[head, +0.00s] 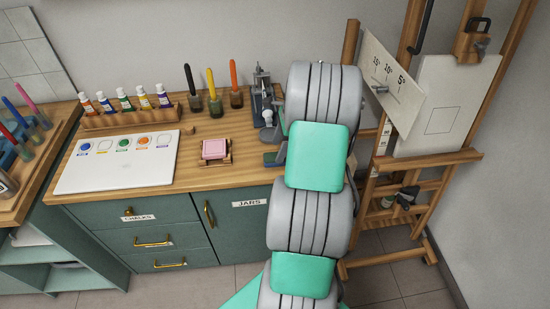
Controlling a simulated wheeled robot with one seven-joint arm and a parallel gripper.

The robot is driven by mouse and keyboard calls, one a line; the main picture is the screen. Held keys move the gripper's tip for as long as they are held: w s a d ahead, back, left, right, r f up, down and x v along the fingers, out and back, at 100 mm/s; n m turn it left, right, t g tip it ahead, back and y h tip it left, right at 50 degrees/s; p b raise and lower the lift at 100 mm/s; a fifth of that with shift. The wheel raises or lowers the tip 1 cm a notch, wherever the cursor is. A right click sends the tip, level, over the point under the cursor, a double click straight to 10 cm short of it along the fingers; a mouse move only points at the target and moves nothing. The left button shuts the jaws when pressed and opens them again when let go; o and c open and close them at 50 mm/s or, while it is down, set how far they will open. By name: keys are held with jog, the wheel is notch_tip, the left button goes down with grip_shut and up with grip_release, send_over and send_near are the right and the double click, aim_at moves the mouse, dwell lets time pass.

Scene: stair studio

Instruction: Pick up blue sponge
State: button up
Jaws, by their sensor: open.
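A small flat block, dark blue-green (270,159), lies on the worktop just left of my arm, and my arm hides its right part. It may be the blue sponge, but it is too small and covered to be sure. My arm rises from the bottom and covers the right end of the worktop. I cannot make out my gripper or its fingers.
The wooden worktop (240,178) holds a pink block in a wooden holder (214,149), a white palette (112,176), paint tubes in a rack (125,118), upright brushes (213,98) and a grey metal device (261,97). An easel (408,185) stands at right.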

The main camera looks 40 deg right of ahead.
aim_at(275, 156)
jog(key=x, duration=0.3)
jog(key=shift+a+f, duration=0.1)
jog(key=shift+f, duration=0.05)
grip_shut()
dwell(0.6)
jog(key=shift+r, duration=0.45)
jog(key=v, duration=0.2)
jog(key=shift+a+r+b, duration=0.3)
jog(key=shift+r+b, duration=0.1)
jog(key=shift+r, duration=0.1)
jog(key=s+a+r+b, duration=0.1)
jog(key=s+a+r, duration=0.7)
jog(key=s, duration=0.3)
jog(key=shift+r, duration=0.65)
